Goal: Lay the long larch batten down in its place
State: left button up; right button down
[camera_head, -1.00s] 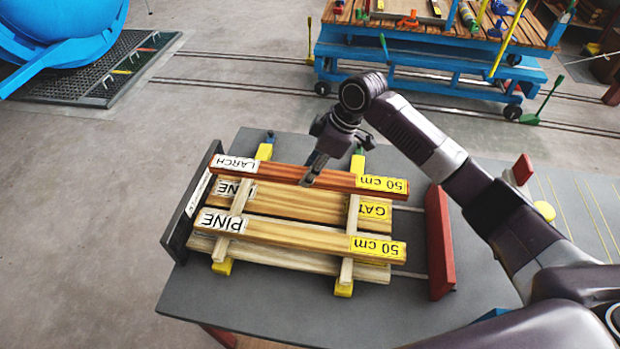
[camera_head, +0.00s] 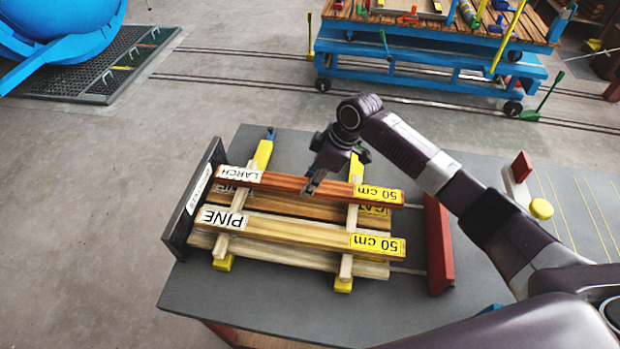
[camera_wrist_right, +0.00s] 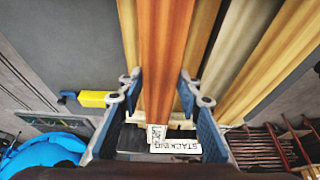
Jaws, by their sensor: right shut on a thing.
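My right gripper (camera_head: 312,186) is shut on the long reddish larch batten (camera_head: 285,182) near its middle. The batten has a LARCH label at its left end and a yellow 50 cm label at its right. In the right wrist view the fingers (camera_wrist_right: 160,92) stand on both sides of the batten (camera_wrist_right: 165,50). It lies across the far parts of two pale cross sticks (camera_head: 234,212), (camera_head: 349,225); I cannot tell whether it touches them. A pine batten (camera_head: 290,231) rests across the sticks on the near side. My left gripper is not in view.
The stack stands on a grey table between a dark end plate (camera_head: 192,205) at left and a red end block (camera_head: 438,245) at right. Yellow supports (camera_head: 263,155) lie beneath. Bare tabletop (camera_head: 260,305) shows in front. A blue cart (camera_head: 430,65) stands behind.

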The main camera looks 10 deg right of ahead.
jog(key=c, duration=1.4)
grip_release()
jog(key=b+v, duration=0.2)
jog(key=v, duration=1.1)
jog(key=shift+r, duration=0.15)
jog(key=shift+w+a, duration=0.1)
